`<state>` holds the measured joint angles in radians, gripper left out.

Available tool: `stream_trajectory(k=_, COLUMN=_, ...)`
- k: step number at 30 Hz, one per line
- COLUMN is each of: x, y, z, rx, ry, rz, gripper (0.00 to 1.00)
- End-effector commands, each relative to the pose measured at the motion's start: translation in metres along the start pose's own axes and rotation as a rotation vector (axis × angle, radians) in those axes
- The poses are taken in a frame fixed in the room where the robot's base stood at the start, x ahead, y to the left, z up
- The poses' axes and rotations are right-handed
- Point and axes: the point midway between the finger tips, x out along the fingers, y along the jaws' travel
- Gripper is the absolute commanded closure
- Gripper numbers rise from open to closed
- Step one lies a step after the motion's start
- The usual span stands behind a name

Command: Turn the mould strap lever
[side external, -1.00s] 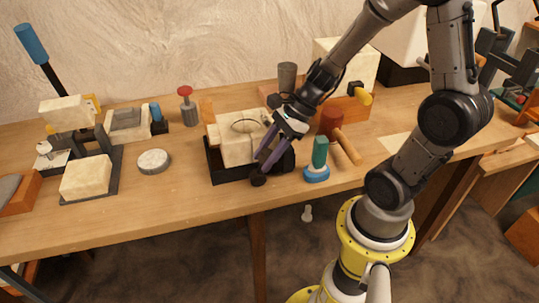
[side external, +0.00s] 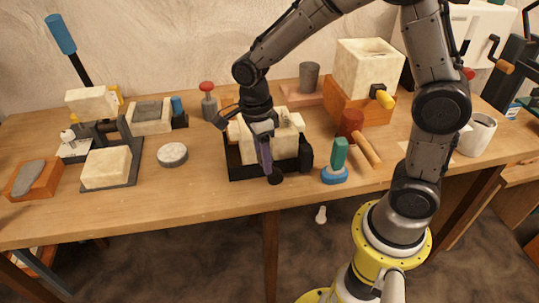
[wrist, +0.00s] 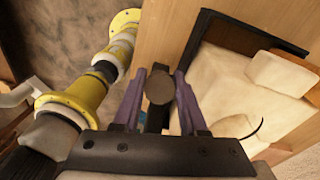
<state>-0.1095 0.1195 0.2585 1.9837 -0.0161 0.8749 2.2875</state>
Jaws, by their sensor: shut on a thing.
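The cream mould (side external: 283,140) sits in a black tray (side external: 240,172) near the front of the bench. The strap lever is a dark bar with a round knob (side external: 276,178) at the tray's front edge; much of the bar is hidden by my fingers. My gripper (side external: 266,172) points down there with its purple fingers. In the wrist view the lever's round knob (wrist: 160,87) lies between the fingertips of my gripper (wrist: 160,92), which is shut on the lever. The mould (wrist: 225,85) shows to the right there.
A round pale disc (side external: 172,155) is to the left. A red-knobbed post (side external: 208,100) stands behind. Bare bench lies between the disc and tray.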

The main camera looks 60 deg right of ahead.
Motion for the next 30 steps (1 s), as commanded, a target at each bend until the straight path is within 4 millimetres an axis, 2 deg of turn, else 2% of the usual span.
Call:
stream_trajectory(k=12, x=0.0053, y=-0.0027, z=0.0117, rx=0.01, ry=0.17, rz=0.034, gripper=1.0)
stream_trajectory(k=28, x=0.0066, y=-0.0023, z=0.0118, rx=0.011, ry=0.19, rz=0.04, gripper=1.0)
stream_trajectory(k=29, x=0.0066, y=-0.0023, z=0.0117, rx=0.011, ry=0.19, rz=0.04, gripper=0.53)
stream_trajectory(k=30, x=0.0066, y=-0.0023, z=0.0117, rx=0.011, ry=0.19, rz=0.04, gripper=0.46)
